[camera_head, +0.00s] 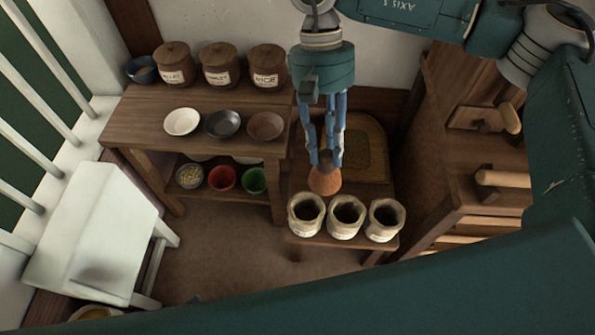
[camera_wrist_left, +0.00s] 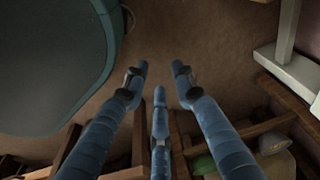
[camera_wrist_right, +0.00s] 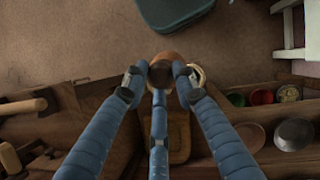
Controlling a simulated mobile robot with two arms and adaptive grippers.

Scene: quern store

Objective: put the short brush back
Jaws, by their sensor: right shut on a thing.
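My right gripper (camera_head: 326,160) points down over the low stand and is shut on a reddish-brown, flared thing, apparently the short brush (camera_head: 324,181). The brush hangs just above and behind the three pale sacks, between the left sack (camera_head: 306,214) and the middle sack (camera_head: 346,217). In the right wrist view the brush (camera_wrist_right: 164,68) shows between the fingertips, with a dark round middle; its upper part is partly hidden by the fingers. My left gripper (camera_wrist_left: 160,80) is open and empty over the floor; it does not show in the head view.
A wooden rack (camera_head: 455,215) with handled tools (camera_head: 503,179) stands at right. A white stand (camera_head: 90,235) is at lower left. The floor (camera_head: 225,245) between is clear.

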